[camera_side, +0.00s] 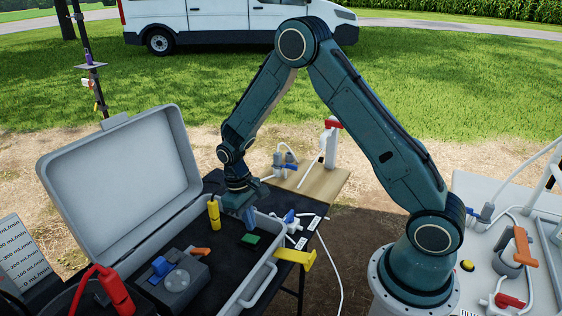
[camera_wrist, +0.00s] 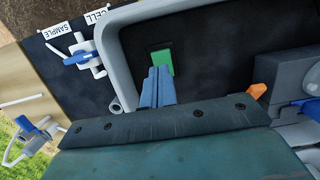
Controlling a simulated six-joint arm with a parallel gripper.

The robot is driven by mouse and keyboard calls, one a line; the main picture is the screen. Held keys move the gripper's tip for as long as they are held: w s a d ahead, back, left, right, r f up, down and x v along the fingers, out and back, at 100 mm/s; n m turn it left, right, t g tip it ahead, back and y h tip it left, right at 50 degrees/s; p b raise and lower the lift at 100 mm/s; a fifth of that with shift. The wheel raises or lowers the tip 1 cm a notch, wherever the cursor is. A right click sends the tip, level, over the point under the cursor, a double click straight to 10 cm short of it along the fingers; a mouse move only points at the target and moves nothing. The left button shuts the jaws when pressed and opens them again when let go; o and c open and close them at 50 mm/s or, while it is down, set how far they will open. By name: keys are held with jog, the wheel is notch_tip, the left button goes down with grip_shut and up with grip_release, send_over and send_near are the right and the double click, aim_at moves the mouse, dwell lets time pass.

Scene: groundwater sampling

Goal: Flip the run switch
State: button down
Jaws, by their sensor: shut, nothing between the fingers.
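A dark grey box unit (camera_side: 175,275) in the open case has a blue knob (camera_side: 162,265), a round clear disc and an orange lever (camera_side: 200,252) on its right side. The orange lever also shows in the wrist view (camera_wrist: 257,91). No label marks the run switch, so I cannot tell which part it is. My gripper (camera_side: 250,227) points down over the case, right of the lever and apart from it. Its blue fingers (camera_wrist: 158,70) are shut and empty. A flat green piece (camera_side: 250,241) lies on the case floor just beyond the fingertips in the wrist view.
The grey case (camera_side: 262,288) has its lid (camera_side: 122,180) raised at the left. A yellow cylinder (camera_side: 214,214) stands beside my gripper. A blue-handled valve (camera_wrist: 77,59) with SAMPLE and CELL labels sits outside the case wall. A red-handled item (camera_side: 115,290) stands front left.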

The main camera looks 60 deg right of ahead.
aim_at(250, 237)
jog(key=shift+s+f, duration=0.2)
jog(key=shift+f, duration=0.65)
jog(key=shift+s+f, duration=0.15)
jog(key=shift+f, duration=0.65)
jog(key=shift+s+f+t, duration=0.4)
jog(key=shift+f+t, duration=0.15)
jog(key=shift+t, duration=0.25)
jog(key=shift+w, duration=0.3)
jog(key=shift+w+r, duration=0.15)
jog(key=shift+w, duration=0.5)
jog(key=shift+r, duration=0.1)
